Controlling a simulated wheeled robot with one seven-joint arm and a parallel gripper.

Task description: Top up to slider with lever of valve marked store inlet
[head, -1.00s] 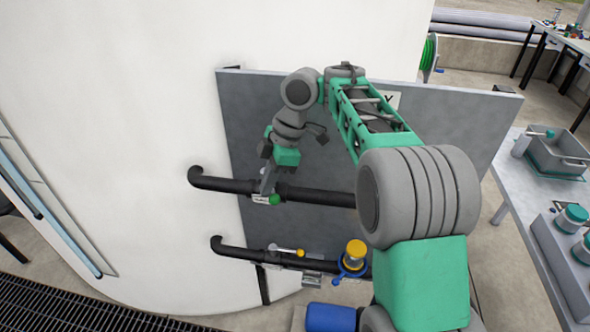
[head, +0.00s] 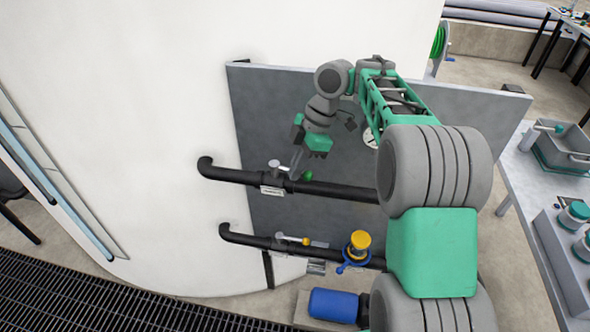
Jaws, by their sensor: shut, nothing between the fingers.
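A dark upper pipe (head: 225,176) runs from the white tank across the grey panel. Its valve has a lever with a green knob (head: 307,176), lying roughly along the pipe. A small white tag (head: 272,190) hangs below; its text is too small to read. My gripper (head: 295,169) is shut and empty, pointing down beside the lever, between its pivot and knob; I cannot tell whether they touch. A lower pipe (head: 245,238) has a lever with a yellow knob (head: 305,241).
A yellow-topped fitting with a blue ring (head: 359,244) sits on the lower pipe. A bench (head: 515,175) with a grey tray and jars is at right. Dark floor grating (head: 100,295) lies at lower left.

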